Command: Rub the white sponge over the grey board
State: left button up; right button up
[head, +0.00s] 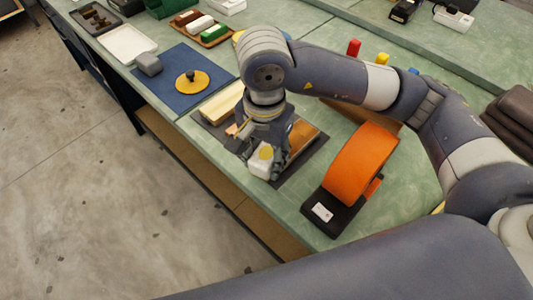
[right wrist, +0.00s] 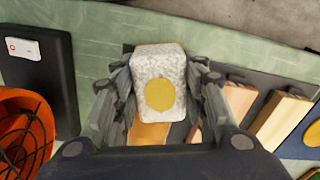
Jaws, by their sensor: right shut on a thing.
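The white sponge (head: 262,161), with a yellow round spot on its face, is clamped between the fingers of my right gripper (head: 268,150). In the right wrist view the sponge (right wrist: 160,68) sits upright between both finger pads of the gripper (right wrist: 160,100). A dark grey board (head: 301,171) lies on the bench under the gripper, with wooden blocks on it. The sponge is over its near edge; I cannot tell whether it touches the board. The gripper and arm hide much of the board. My left gripper is not in view.
Wooden blocks (head: 220,103) lie on the board. An orange drum (head: 362,162) on a black base (head: 325,218) stands close to the right. A blue mat (head: 187,97) with a yellow disc (head: 193,83) and a grey block (head: 148,63) lies to the left.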

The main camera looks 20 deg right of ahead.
dwell(0.4)
jog(key=shift+w+d+f+b, duration=0.15)
jog(key=shift+w+d+b, duration=0.25)
jog(key=shift+d+b, duration=0.25)
jog(key=shift+w+d, duration=0.3)
jog(key=shift+d, duration=0.2)
jog(key=shift+a, duration=0.1)
jog(key=shift+s+a+b, duration=0.15)
jog(key=shift+s+a, duration=0.25)
jog(key=shift+a, duration=0.2)
jog(key=shift+s+a+b, duration=0.15)
jog(key=shift+s+a, duration=0.2)
jog(key=shift+a, duration=0.2)
jog(key=shift+r, duration=0.2)
